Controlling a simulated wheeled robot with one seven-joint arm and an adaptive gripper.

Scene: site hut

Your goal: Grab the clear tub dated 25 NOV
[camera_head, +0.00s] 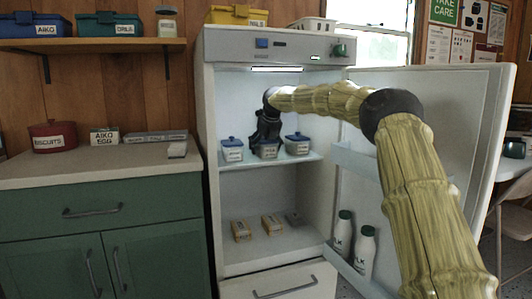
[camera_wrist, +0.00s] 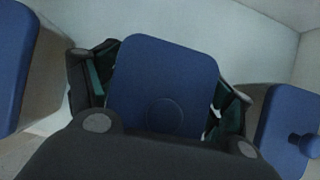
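Three small tubs with blue lids and pale labels stand in a row on the upper fridge shelf: a left tub (camera_head: 232,150), a middle tub (camera_head: 267,151) and a right tub (camera_head: 297,145). The dates on their labels are too small to read. My gripper (camera_head: 266,134) is down at the middle tub, from above and behind the lid. In the wrist view the middle tub's blue lid (camera_wrist: 165,85) lies between the two spread fingers of my gripper (camera_wrist: 163,100), with a small gap showing on the right. The tub's body is hidden beneath the lid there.
Neighbouring lids flank the fingers closely, at left (camera_wrist: 10,60) and right (camera_wrist: 287,130). The fridge door (camera_head: 470,110) stands open at right, with white bottles (camera_head: 365,250) in its rack. Yellow packs (camera_head: 241,231) lie on the lower shelf. A counter (camera_head: 95,168) is at left.

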